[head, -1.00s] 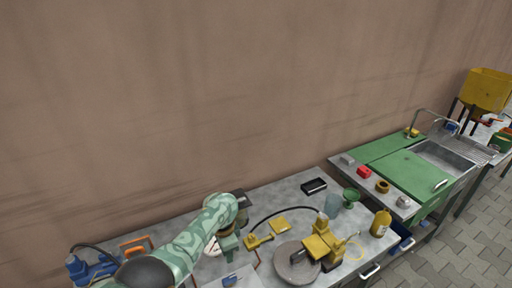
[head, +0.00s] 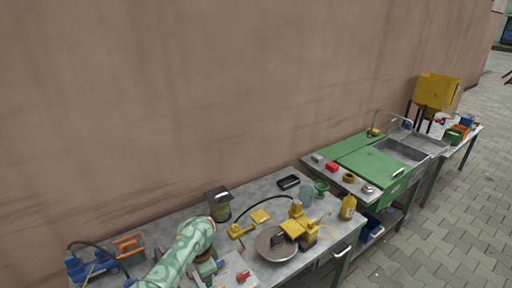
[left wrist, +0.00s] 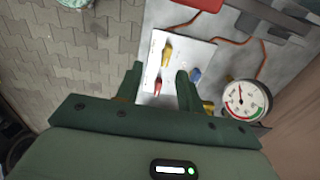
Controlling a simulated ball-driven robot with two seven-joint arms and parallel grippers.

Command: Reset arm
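My left arm (head: 183,254) has a green camouflage pattern and comes in at the bottom left of the head view. Its gripper (head: 207,268) is low over the near part of the grey workbench (head: 172,226). In the left wrist view the two dark green fingers of the gripper (left wrist: 157,88) stand apart with nothing between them. Below them lies a white board (left wrist: 188,58) with small yellow, red and blue items; it also shows in the head view (head: 236,270). The fingers appear above the board, apart from it. My right gripper is not in view.
The bench holds a dark-topped canister (head: 219,208), a round grey disc (head: 268,246) with a yellow device (head: 298,225), a yellow bottle (head: 348,207) and blue clamps (head: 78,268). A dial gauge (left wrist: 245,98) lies close right of the fingers. A green sink unit (head: 375,165) stands right.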

